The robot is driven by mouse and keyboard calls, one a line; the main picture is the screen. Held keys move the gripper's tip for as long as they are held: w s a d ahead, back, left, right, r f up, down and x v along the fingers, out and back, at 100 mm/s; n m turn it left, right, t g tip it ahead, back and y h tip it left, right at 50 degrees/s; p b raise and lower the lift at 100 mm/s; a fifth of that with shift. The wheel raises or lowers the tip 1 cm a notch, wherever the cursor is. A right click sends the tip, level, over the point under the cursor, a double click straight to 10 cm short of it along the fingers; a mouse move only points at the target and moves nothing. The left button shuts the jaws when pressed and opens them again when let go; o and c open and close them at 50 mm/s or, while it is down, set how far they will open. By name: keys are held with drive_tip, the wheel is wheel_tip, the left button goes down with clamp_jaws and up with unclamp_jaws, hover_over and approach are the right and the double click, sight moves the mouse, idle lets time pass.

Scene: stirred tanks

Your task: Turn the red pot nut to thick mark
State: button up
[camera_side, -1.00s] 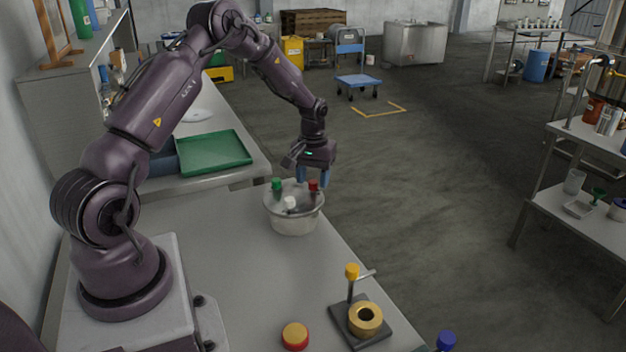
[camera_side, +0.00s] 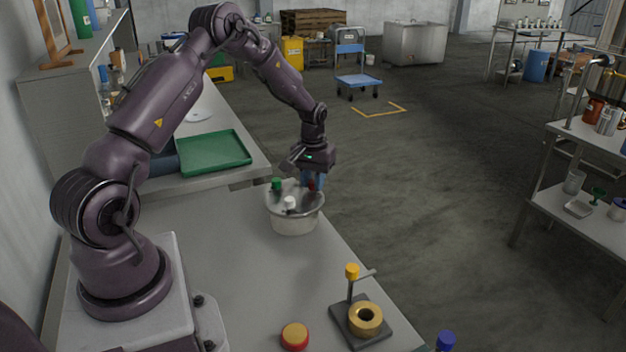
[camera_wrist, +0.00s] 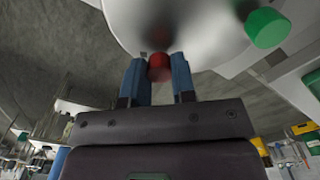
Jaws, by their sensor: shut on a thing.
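The red pot nut (camera_side: 311,185) sits at the rim of a pale metal pot (camera_side: 294,218) on the bench. My gripper (camera_side: 312,182) points down over it, with its blue fingers at the nut. In the wrist view the red nut (camera_wrist: 160,67) is between the two blue fingers (camera_wrist: 160,78), which are shut on it. A green nut (camera_side: 277,184) and a white nut (camera_side: 290,203) are also on the pot. The green one shows in the wrist view (camera_wrist: 267,28). I cannot make out a thick mark in either view.
A green tray (camera_side: 213,152) lies on the counter behind. A black stand with a brass ring (camera_side: 365,319) and a yellow-topped post (camera_side: 352,271) stands at the front, beside a red and yellow cap (camera_side: 295,336). The bench left of the pot is clear.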

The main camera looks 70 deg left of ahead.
sight(313, 181)
drive_tip(key=m, duration=1.1)
idle(0.6)
drive_tip(key=o, duration=0.9)
wheel_tip(313, 181, up, 13)
idle(0.5)
